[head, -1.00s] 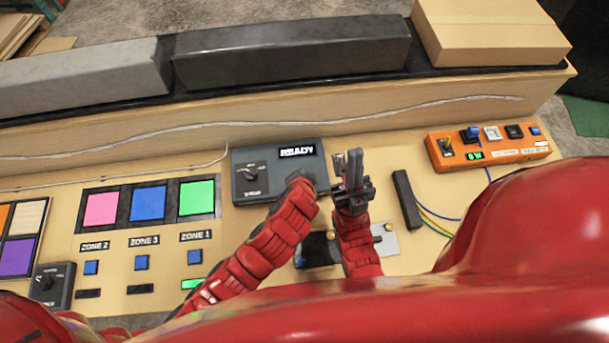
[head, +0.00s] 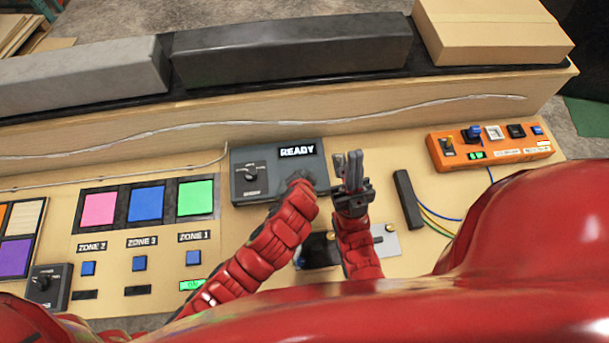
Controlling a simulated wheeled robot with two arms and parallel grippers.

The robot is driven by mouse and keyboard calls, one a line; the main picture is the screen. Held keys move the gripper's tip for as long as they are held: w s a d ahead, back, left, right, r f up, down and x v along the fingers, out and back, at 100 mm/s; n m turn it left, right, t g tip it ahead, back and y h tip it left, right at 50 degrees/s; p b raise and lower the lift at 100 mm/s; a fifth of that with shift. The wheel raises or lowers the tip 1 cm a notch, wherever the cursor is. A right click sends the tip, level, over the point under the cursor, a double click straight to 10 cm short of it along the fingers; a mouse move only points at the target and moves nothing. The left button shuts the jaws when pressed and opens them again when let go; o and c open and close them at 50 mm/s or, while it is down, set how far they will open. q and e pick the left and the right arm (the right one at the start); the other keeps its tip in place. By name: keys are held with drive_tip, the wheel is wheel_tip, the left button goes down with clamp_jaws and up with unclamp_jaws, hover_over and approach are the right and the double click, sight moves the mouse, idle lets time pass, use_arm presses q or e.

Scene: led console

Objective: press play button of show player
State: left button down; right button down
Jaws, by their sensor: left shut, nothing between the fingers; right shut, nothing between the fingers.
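The show player appears to be the dark grey box (head: 248,190) at the middle of the console, with a rotary knob and a lit display (head: 297,152) reading "READY". No play button shows; the box's lower right part is covered by my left arm. My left gripper (head: 312,182) is over that lower right corner. Its fingers are mostly hidden behind the wrist, and I cannot tell if it touches anything. My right gripper (head: 347,168) is shut and empty, pointing up the picture just right of the box.
An orange box (head: 490,155) with switches stands at the right. A black bar (head: 408,200) lies beside coloured wires. Pink, blue and green panels (head: 146,203) with zone buttons are left.

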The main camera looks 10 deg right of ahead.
use_arm(q)
drive_tip(key=shift+f+b, duration=0.4)
drive_tip(key=shift+f, duration=0.05)
idle(0.3)
drive_tip(key=shift+r, duration=0.1)
drive_tip(key=shift+r+p, duration=0.3)
drive_tip(key=shift+r, duration=0.45)
drive_tip(key=shift+r+p, duration=1)
drive_tip(key=shift+r, duration=1.55)
drive_tip(key=shift+w, duration=0.1)
